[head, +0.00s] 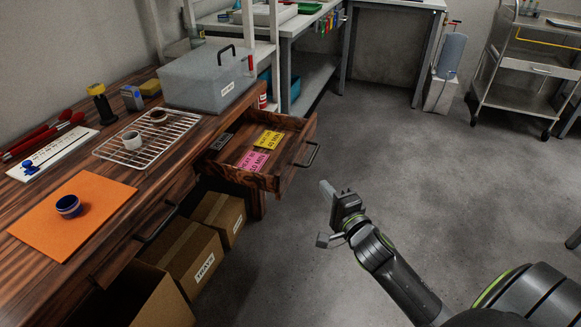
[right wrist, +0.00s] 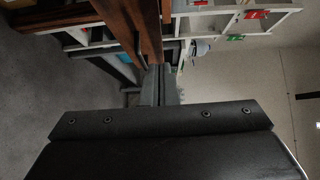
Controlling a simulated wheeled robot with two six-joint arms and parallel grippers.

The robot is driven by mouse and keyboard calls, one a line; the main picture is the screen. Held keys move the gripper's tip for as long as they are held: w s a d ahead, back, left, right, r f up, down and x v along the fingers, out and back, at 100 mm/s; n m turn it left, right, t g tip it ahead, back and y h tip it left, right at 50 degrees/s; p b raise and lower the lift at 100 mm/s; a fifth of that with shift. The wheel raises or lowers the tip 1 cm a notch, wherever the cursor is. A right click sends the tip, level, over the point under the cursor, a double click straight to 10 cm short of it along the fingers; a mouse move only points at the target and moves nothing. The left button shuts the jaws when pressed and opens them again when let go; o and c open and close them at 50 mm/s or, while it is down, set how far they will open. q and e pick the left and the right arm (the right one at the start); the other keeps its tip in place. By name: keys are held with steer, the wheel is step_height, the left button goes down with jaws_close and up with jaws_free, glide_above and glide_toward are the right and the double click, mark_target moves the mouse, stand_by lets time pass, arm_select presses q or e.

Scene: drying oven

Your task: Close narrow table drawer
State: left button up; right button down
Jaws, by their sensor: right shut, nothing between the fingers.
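The narrow wooden drawer (head: 292,165) is pulled out from the right part of the table (head: 150,75) in the head view. Yellow and pink labelled notes lie in it, and its front has a dark handle (head: 308,155). My right gripper (head: 326,212) is shut and empty, in front of the drawer and to its lower right, apart from it. In the right wrist view the closed fingers (right wrist: 160,85) point toward a brown wooden panel with a dark handle. My left gripper is not in view.
A grey lidded box (head: 207,80), a wire rack (head: 150,140) and an orange mat (head: 72,228) are on the tabletop. Cardboard boxes (head: 190,262) stand under the table. Another closed drawer's handle (head: 158,224) is nearer.

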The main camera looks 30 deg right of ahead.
glide_toward(290, 159)
steer(key=w+d, duration=0.3)
steer(key=shift+w+a, duration=0.9)
steer(key=shift+w, duration=0.35)
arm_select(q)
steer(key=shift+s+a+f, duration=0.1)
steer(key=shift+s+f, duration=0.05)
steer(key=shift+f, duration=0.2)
arm_select(e)
steer(key=shift+w+a, duration=0.25)
steer(key=shift+w, duration=0.05)
steer(key=shift+w+f, duration=0.1)
